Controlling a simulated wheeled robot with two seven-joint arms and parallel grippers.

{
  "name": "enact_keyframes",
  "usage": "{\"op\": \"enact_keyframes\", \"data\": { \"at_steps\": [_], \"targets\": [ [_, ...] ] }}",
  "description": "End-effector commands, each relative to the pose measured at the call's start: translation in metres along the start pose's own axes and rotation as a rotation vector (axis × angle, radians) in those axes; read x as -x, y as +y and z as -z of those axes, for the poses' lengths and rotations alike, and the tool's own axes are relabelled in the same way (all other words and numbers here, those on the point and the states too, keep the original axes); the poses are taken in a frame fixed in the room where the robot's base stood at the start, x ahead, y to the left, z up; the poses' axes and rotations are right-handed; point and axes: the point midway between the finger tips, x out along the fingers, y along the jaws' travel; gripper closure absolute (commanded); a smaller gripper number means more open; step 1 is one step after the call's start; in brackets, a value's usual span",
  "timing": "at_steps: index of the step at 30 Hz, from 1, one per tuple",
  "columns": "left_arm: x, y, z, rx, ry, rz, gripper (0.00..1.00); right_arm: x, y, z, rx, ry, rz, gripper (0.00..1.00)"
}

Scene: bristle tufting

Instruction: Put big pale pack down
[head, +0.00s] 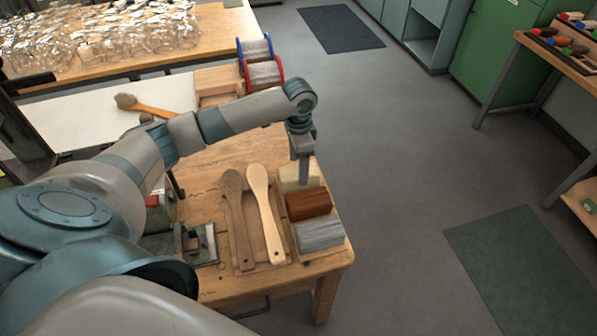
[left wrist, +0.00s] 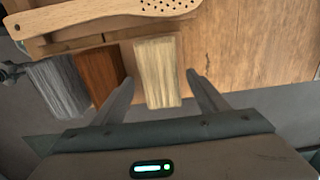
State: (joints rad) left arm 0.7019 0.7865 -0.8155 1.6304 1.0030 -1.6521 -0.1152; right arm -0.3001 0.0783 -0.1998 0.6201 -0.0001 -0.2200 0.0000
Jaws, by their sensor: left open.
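The big pale pack (head: 287,178) stands at the far end of a row of packs in a wooden tray near the table's right edge. It also shows in the left wrist view (left wrist: 157,70), between my fingers. My left gripper (head: 304,172) is over the pack with its fingers pointing down. In the left wrist view my left gripper (left wrist: 161,82) is open, one finger on each side of the pack, with a gap showing at the right finger. The near finger hides part of the pack in the head view. My right gripper is not in view.
A brown pack (head: 309,204) and a grey pack (head: 320,235) sit beside the pale one. Two wooden brush bodies (head: 264,200) lie to their left. Spools (head: 263,73) stand farther back. Open floor (head: 410,200) lies right of the table.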

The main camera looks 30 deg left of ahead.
Motion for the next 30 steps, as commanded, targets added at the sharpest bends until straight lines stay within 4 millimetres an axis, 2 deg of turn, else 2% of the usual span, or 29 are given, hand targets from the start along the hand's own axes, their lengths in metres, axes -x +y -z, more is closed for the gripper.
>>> {"op": "enact_keyframes", "data": {
  "at_steps": [9,15,20,30],
  "targets": [
    [0.056,-0.001,0.001,-0.001,0.002,0.003,0.33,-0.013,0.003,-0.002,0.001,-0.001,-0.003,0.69],
    [0.078,-0.001,0.0,0.001,0.0,0.001,0.33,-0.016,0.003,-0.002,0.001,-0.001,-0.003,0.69],
    [0.084,0.0,0.0,0.0,0.0,-0.001,0.33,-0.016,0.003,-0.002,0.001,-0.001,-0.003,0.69],
    [0.085,0.0,0.0,0.0,0.0,-0.001,0.33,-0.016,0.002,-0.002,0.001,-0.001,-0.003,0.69]
  ]
}}
